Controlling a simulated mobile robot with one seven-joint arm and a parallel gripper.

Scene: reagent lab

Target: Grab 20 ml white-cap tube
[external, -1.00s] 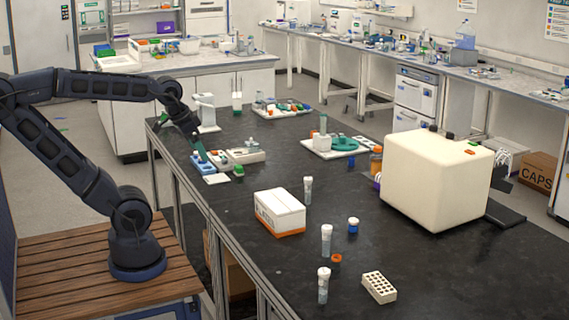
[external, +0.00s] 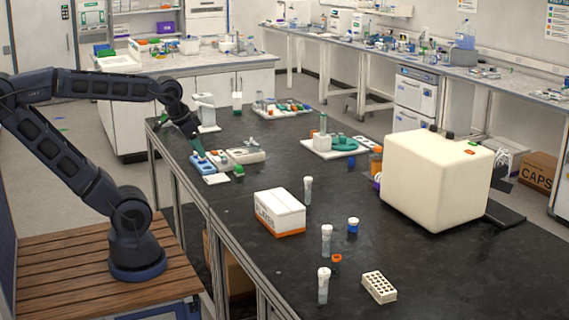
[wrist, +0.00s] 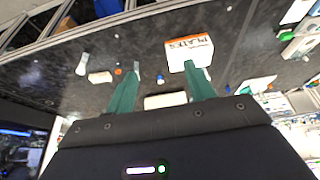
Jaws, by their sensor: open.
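Three clear tubes with white caps stand upright on the black bench in the external view: one beside the box (external: 308,190), one nearer the front (external: 327,241) and one nearest the camera (external: 323,285). Their volume marks are too small to read. In the wrist view one white-cap tube (wrist: 82,64) shows at the left and another (wrist: 137,67) shows by the left fingertip. My gripper (external: 197,150) is over the far left part of the bench, well away from the tubes. Its green fingers (wrist: 160,76) are apart with nothing between them.
A white and orange box (external: 280,212) lies between my gripper and the tubes. A white perforated rack (external: 379,287) and a blue-capped jar (external: 353,226) are near the tubes. A large cream block (external: 437,185) fills the right. Small racks (external: 242,155) sit near my gripper.

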